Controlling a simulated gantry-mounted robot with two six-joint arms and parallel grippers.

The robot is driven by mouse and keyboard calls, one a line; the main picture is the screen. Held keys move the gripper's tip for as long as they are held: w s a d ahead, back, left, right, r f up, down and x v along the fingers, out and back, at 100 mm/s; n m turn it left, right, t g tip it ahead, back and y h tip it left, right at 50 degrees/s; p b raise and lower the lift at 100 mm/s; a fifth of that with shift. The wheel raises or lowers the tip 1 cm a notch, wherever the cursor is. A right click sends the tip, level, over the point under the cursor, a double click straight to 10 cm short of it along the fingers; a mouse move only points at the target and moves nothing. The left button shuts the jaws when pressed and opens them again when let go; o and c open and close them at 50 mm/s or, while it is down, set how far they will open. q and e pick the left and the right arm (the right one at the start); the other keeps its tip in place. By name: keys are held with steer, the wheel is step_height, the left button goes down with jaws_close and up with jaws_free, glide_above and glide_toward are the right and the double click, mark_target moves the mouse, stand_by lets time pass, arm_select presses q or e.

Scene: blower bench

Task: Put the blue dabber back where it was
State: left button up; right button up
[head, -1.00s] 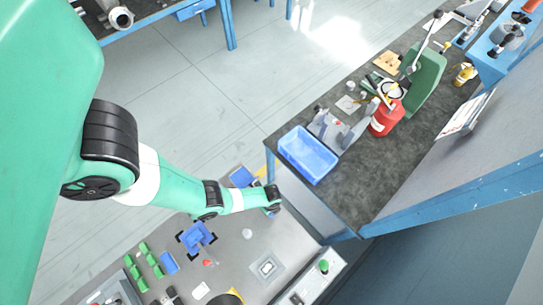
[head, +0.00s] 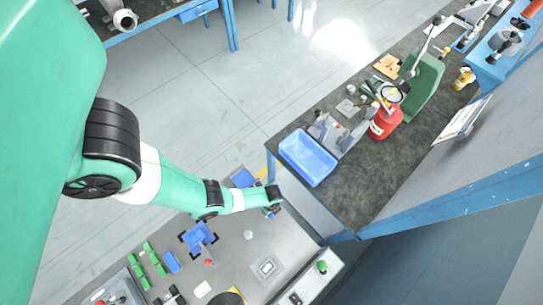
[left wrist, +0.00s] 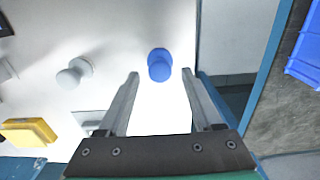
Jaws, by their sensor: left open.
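The blue dabber (left wrist: 160,66) stands on the white bench top in the left wrist view, its round knob facing the camera. My left gripper (left wrist: 160,76) is open, its two fingers apart to the left and right below the dabber in the picture, with nothing between them that I can see held. In the head view the end of my left arm (head: 272,208) is over the bench's right edge, and the dabber is too hidden or small there to make out clearly. My right gripper is in neither current view.
A white dabber (left wrist: 75,72) stands left of the blue one. A yellow block (left wrist: 28,132) lies farther left. In the head view a blue bin (head: 308,157) sits on the dark side bench, and green pieces (head: 152,260) lie at the bench's left.

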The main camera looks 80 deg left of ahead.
arm_select(q)
step_height(320, 180, up, 5)
steer(key=p, duration=0.3)
steer(key=shift+r+p, duration=0.15)
steer(key=shift+p, duration=0.25)
arm_select(e)
step_height(320, 180, up, 5)
steer(key=shift+r, duration=0.1)
